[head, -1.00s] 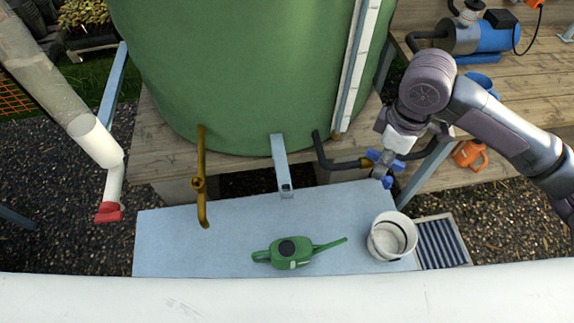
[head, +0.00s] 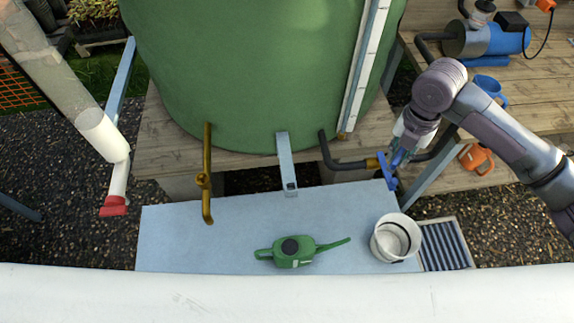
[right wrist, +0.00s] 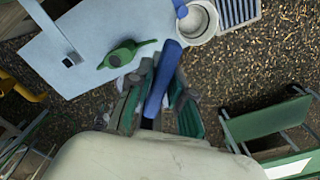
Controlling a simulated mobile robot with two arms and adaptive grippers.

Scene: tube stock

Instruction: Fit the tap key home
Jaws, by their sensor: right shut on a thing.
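The tap key is a blue bar (right wrist: 162,85), and my right gripper (right wrist: 158,100) is shut on it in the right wrist view. In the head view my right gripper (head: 402,150) is at the right, beside the brass tap body (head: 372,163) at the end of a black pipe. The blue key (head: 389,180) slants down from the fingers, close to the brass end. I cannot tell whether it touches or sits on the tap. My fingers hide its upper part. My left gripper is not in view.
A green tank (head: 250,70) stands behind on planks. Below are a pale blue slab (head: 180,245), a green watering can (head: 293,250), a white bucket (head: 380,240) and a drain grate (head: 446,245). A brass pipe (head: 206,180) and grey bracket (head: 285,160) project from the tank side.

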